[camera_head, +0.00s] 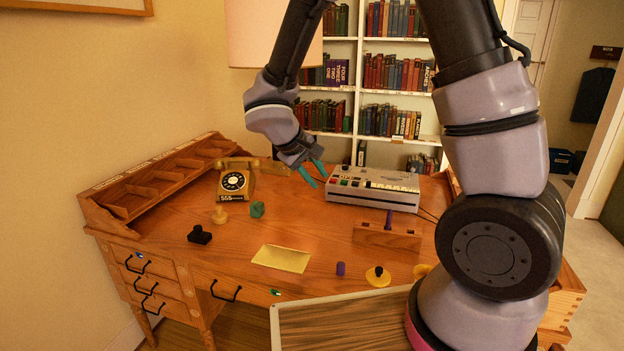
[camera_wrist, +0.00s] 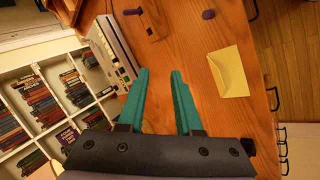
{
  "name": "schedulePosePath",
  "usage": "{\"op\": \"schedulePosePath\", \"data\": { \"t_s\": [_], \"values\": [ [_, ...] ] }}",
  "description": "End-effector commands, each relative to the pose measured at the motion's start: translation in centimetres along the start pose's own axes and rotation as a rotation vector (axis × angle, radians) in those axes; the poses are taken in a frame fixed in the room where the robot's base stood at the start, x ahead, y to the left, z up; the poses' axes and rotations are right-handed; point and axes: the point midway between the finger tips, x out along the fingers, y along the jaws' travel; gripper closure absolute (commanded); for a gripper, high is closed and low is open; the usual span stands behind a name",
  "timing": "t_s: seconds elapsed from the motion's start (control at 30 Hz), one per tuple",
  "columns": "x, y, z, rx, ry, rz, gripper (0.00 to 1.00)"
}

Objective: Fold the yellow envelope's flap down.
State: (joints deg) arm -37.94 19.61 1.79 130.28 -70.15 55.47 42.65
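The yellow envelope (camera_head: 282,259) lies flat on the wooden desk, near its front edge, left of the middle. In the wrist view the envelope (camera_wrist: 229,72) shows a crease line along one side; I cannot tell clearly how the flap stands. My gripper (camera_head: 315,176) is in the air over the back of the desk, beyond the envelope and apart from it. Its two teal fingers (camera_wrist: 160,75) are spread with nothing between them.
A rotary telephone (camera_head: 235,180), a green cube (camera_head: 257,209) and a black stamp-like object (camera_head: 199,235) are to the left. A grey keyed machine (camera_head: 374,188) and a wooden block (camera_head: 386,237) are to the right. A purple cylinder (camera_head: 340,268) and yellow disc (camera_head: 378,277) lie right of the envelope.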

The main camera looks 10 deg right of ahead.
Motion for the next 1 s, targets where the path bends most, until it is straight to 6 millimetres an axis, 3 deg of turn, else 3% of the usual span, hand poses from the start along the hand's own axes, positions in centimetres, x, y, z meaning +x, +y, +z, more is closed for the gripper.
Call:
{"op": "schedulePosePath", "data": {
  "t_s": [0.13,0.23,0.5,0.7,0.83,1.0],
  "values": [
    [1.1,-1.4,-0.6,-0.052,0.008,0.036,0.66],
    [2.8,-3.9,-1.7,-0.141,0.035,0.093,0.66],
    [8.3,-14.7,-4.5,-0.400,0.202,0.197,0.66],
    [10.3,-20.4,-4.8,-0.486,0.302,0.194,0.66],
    [10.9,-21.5,-5.0,-0.501,0.323,0.190,0.66],
    [12.8,-21.3,-5.7,-0.499,0.323,0.190,0.66]
  ]
}}
